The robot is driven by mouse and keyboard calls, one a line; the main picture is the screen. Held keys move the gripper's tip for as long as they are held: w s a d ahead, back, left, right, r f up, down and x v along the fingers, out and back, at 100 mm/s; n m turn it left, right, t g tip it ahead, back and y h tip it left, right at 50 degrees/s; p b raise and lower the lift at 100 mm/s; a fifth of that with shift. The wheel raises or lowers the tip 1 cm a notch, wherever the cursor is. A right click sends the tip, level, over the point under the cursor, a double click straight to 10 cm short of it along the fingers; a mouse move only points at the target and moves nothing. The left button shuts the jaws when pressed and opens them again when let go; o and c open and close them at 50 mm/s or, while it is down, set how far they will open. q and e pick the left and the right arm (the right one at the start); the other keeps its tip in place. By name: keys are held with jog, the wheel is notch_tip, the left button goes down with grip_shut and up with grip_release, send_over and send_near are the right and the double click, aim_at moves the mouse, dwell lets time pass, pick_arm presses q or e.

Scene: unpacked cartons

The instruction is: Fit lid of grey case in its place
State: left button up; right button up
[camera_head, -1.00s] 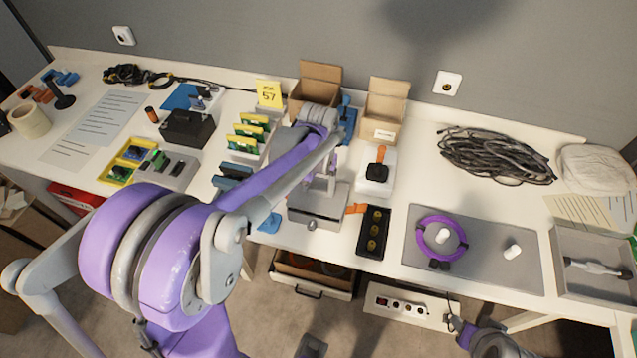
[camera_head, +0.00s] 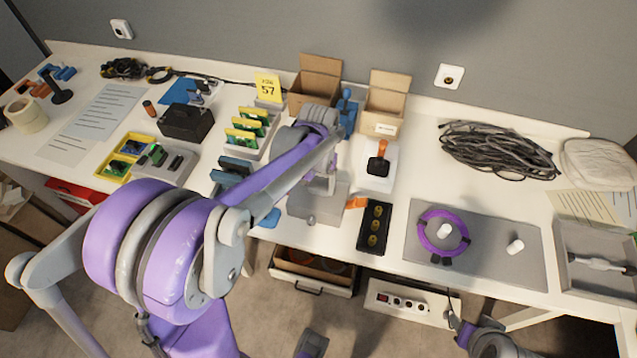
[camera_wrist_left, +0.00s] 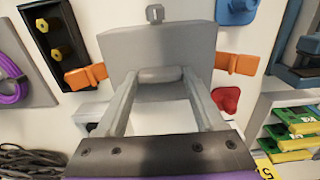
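The grey case (camera_head: 312,208) stands near the table's front edge with its grey lid (camera_wrist_left: 160,48) over it. Orange latches stick out at both sides, one at the left (camera_wrist_left: 86,76) and one at the right (camera_wrist_left: 236,63) of the wrist view. My left gripper (camera_wrist_left: 160,78) is above the lid, its two fingers at the ends of the lid's light grey handle, seemingly shut on it. In the head view my left arm partly hides the lid. I cannot tell whether the lid is fully seated. My right gripper (camera_head: 460,326) is low at the bottom right, its fingers unclear.
A black tray with yellow round parts (camera_head: 375,228) stands close right of the case. Behind it is a white box with an orange-topped lever (camera_head: 378,165). Blue holders (camera_head: 232,168) and green card racks (camera_head: 246,136) are at the left. A grey mat (camera_head: 500,255) lies further right.

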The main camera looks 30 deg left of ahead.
pick_arm(q)
jog(key=o, duration=0.4)
jog(key=shift+r, duration=0.15)
notch_tip(320, 180, up, 11)
jog(key=shift+f+p, duration=0.15)
jog(key=shift+p, duration=0.35)
